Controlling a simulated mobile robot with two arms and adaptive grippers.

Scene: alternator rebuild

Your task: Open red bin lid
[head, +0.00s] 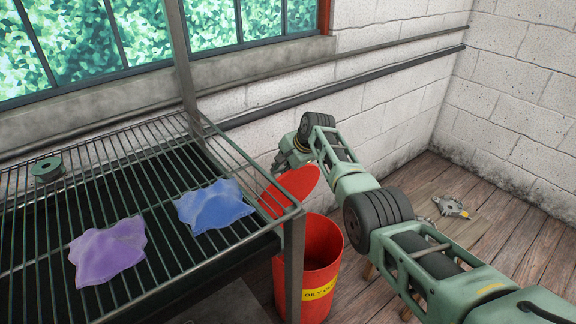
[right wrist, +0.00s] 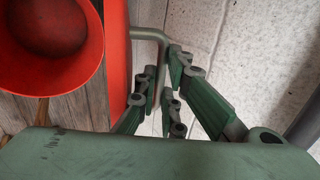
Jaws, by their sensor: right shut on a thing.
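The red bin (head: 308,265) stands on the floor just right of the wire rack, with its mouth uncovered and a yellow label on its front. Its red lid (head: 293,188) is tilted up steeply at the back of the mouth. In the right wrist view the bin's empty-looking inside (right wrist: 45,30) is at top left, and the lid (right wrist: 117,65) shows edge-on. A bent grey handle (right wrist: 153,34) sticks out from the lid. My right gripper (right wrist: 165,88) is shut on this handle, behind the lid. My left gripper is not in view.
A wire rack (head: 90,190) fills the left, holding a purple cloth (head: 108,250), a blue cloth (head: 213,206) and a green spool (head: 47,168). Its post (head: 294,265) stands close to the bin. A block wall with pipes (head: 375,68) is behind. A small metal part (head: 451,207) lies at right.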

